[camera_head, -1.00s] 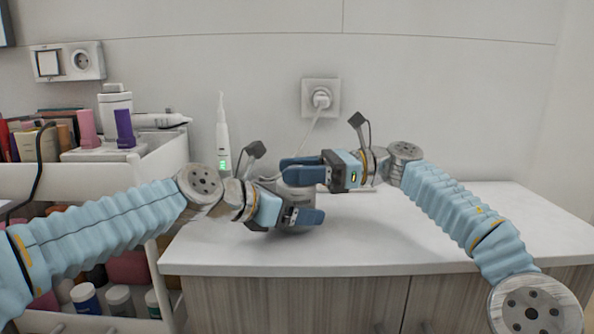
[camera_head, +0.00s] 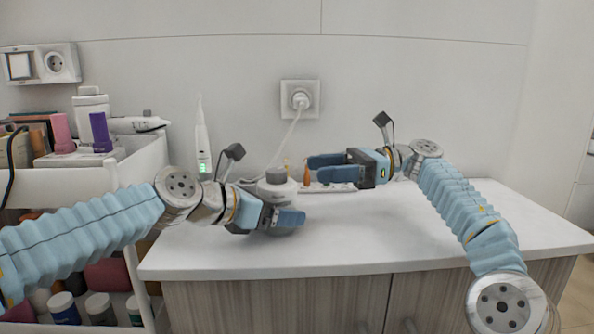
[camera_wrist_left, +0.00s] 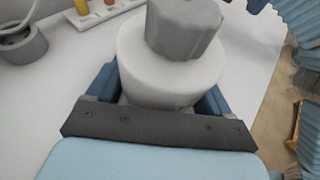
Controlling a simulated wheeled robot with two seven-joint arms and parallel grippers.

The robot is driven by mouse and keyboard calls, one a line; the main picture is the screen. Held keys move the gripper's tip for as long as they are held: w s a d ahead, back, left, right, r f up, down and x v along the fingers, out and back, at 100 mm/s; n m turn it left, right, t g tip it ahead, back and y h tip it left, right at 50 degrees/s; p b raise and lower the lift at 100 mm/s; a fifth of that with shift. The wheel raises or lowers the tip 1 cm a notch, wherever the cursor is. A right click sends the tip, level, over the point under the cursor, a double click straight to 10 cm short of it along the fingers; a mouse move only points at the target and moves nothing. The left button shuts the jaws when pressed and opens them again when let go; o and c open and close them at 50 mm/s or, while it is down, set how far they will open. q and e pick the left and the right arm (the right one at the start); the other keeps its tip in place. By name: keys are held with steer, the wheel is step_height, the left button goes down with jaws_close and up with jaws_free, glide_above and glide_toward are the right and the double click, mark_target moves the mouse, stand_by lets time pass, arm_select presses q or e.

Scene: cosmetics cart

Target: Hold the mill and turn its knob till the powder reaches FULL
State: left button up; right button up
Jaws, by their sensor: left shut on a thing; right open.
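The mill (camera_head: 279,190) is a white round body with a grey faceted knob (camera_head: 277,175) on top. It stands on the white counter. My left gripper (camera_head: 284,218) is shut on the mill's body, low down. In the left wrist view the white body (camera_wrist_left: 165,65) sits between the blue fingers, with the grey knob (camera_wrist_left: 184,28) above it. My right gripper (camera_head: 328,168) is open and empty, to the right of the knob and apart from it. I cannot see any FULL mark or powder level in these views.
A white strip (camera_head: 330,188) with small coloured items lies behind the mill. An electric toothbrush (camera_head: 202,140) stands at back left, near a wall socket (camera_head: 300,98) with a plugged cord. A loaded white cart (camera_head: 85,182) is at the left. The counter's right side is clear.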

mark_target(285, 173)
steer(key=d, duration=0.2)
steer(key=shift+w+d, duration=0.2)
steer(key=shift+d, duration=0.1)
steer(key=shift+r, duration=0.1)
steer(key=s+a+r+m+t, duration=0.4)
steer(key=s+a+r+t, duration=0.2)
steer(key=r+t, duration=0.1)
steer(key=s+d+f+m+t+h, duration=0.2)
steer(key=s+f+m+t+h, duration=0.2)
steer(key=f+m+t+h, duration=0.25)
steer(key=shift+t+y, duration=0.75)
steer(key=shift+y, duration=0.2)
steer(key=x, duration=1.1)
steer(key=shift+w+f, duration=0.25)
steer(key=shift+w, duration=0.05)
